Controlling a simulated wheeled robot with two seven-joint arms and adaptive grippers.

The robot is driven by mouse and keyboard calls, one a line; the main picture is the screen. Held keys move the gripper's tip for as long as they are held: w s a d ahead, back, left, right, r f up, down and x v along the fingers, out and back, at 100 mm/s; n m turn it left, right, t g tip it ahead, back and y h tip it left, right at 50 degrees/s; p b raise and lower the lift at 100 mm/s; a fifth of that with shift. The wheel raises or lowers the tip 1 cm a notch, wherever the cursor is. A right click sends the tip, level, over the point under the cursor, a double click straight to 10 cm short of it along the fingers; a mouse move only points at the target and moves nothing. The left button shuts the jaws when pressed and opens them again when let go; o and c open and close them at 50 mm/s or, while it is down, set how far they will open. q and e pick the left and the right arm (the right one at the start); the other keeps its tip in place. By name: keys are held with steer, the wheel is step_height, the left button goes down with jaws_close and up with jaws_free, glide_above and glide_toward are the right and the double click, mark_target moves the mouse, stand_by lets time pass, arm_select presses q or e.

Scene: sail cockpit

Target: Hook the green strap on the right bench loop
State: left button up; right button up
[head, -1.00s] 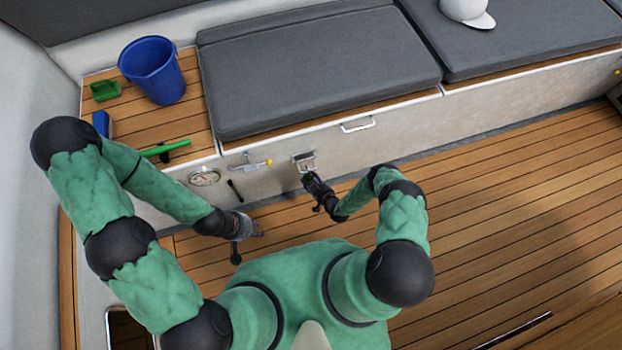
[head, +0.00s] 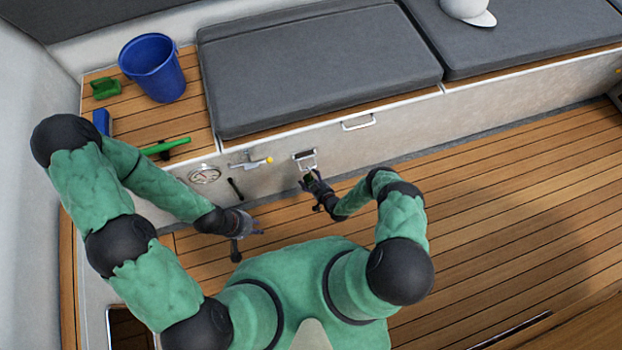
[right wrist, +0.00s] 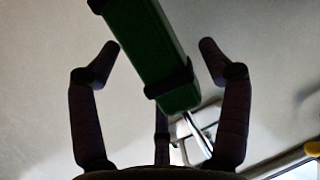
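A green strap piece (right wrist: 150,50) with black bands fills the upper middle of the right wrist view. It lies between the spread fingers of my right gripper (right wrist: 158,50), with a gap on the right side. In the head view that gripper (head: 308,180) is just below the metal bench loop (head: 304,158) on the bench front; the strap shows there only as a small dark-green patch. A metal bar (right wrist: 197,132) shows beside the strap's lower end; I cannot tell if they are hooked. My left gripper (head: 258,226) is low in front of the bench, its finger state unclear.
A green tool (head: 166,147), a blue bucket (head: 153,70), a green scoop-like item (head: 104,89) and a blue block (head: 101,122) are on the bench's left end. The floor right is clear.

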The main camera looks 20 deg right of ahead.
steer(key=shift+s, duration=0.1)
steer(key=v, duration=1.2)
steer(key=shift+r, duration=0.1)
steer(key=a+r+m+g+p, duration=0.4)
steer(key=r+g, duration=0.3)
steer(key=r, duration=0.7)
steer(key=s+a+r+g+p, duration=0.1)
steer(key=s+a+r+g, duration=0.1)
steer(key=s+r, duration=0.4)
steer(key=s+a+r+m+g+p, duration=0.1)
steer(key=s+a+r+g+p, duration=0.1)
steer(key=s+r, duration=0.4)
step_height(320, 180, up, 5)
steer(key=shift+a+r+m+g, duration=0.3)
steer(key=shift+a+g, duration=0.15)
steer(key=shift+g, duration=0.35)
